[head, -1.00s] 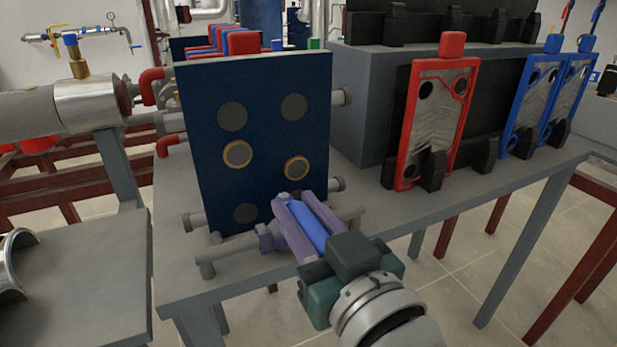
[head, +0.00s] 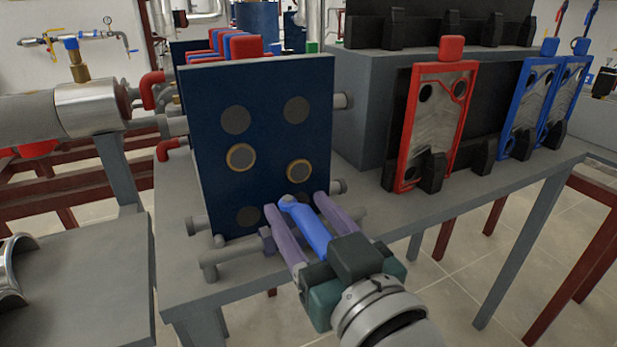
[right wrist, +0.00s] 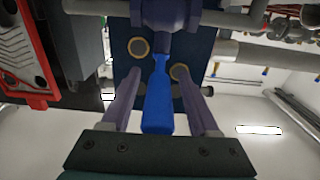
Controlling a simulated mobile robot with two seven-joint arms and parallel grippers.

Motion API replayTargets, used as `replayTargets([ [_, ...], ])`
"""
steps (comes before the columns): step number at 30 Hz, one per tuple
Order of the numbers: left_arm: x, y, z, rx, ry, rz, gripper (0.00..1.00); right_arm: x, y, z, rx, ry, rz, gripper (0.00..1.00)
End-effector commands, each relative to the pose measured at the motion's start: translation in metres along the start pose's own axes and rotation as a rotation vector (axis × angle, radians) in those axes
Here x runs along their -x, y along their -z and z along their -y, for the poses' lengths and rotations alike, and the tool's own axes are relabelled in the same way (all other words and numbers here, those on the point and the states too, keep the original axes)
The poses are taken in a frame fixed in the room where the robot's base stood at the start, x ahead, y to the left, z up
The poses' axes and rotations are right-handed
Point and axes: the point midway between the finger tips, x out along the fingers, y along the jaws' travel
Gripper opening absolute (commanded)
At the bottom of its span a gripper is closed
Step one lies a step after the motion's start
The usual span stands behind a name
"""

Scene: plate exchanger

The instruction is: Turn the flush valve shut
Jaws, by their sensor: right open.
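The flush valve has a blue lever handle (head: 312,232) and sits on the grey pipe low in front of the dark blue end plate. My right gripper (head: 296,204) is open, with one purple finger on each side of the handle and a gap visible on both sides. In the right wrist view the blue handle (right wrist: 158,103) lies between the spread fingers of the right gripper (right wrist: 157,78). The purplish valve body (right wrist: 165,12) shows at the top of that view, beyond the fingertips. In the head view the fingers partly hide the valve body. My left gripper is not in view.
The dark blue end plate (head: 262,110) stands right behind the valve on the grey table (head: 375,205). A red-framed plate (head: 437,125) and blue-framed plates (head: 525,110) stand in black holders to the right. A lower grey table (head: 75,280) is at left.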

Motion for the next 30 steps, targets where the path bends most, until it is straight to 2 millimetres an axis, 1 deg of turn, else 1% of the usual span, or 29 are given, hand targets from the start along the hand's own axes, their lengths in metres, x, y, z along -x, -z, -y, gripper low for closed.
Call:
replayTargets([
  [4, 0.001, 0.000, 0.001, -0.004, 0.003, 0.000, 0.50, 0.002, 0.000, 0.000, 0.001, 0.000, 0.001, 0.61],
  [7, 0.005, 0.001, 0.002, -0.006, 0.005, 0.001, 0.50, 0.013, 0.001, -0.001, 0.001, -0.001, 0.002, 0.61],
  [8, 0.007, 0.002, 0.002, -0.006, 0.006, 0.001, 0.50, 0.018, 0.001, 0.000, 0.001, -0.001, 0.003, 0.61],
  [15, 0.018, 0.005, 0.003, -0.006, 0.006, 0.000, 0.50, 0.067, 0.001, 0.000, 0.000, 0.000, 0.004, 0.61],
  [18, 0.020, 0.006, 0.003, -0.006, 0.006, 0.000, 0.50, 0.083, 0.000, 0.000, 0.000, 0.000, 0.004, 0.61],
  [21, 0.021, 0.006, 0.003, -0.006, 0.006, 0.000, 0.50, 0.094, 0.000, 0.000, 0.000, 0.000, 0.002, 0.61],
  [25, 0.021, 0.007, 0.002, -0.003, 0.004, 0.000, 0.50, 0.100, 0.000, 0.000, 0.000, 0.000, 0.001, 0.61],
  [30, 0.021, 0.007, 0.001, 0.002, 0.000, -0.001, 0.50, 0.100, 0.000, 0.000, 0.000, 0.000, 0.000, 0.61],
])
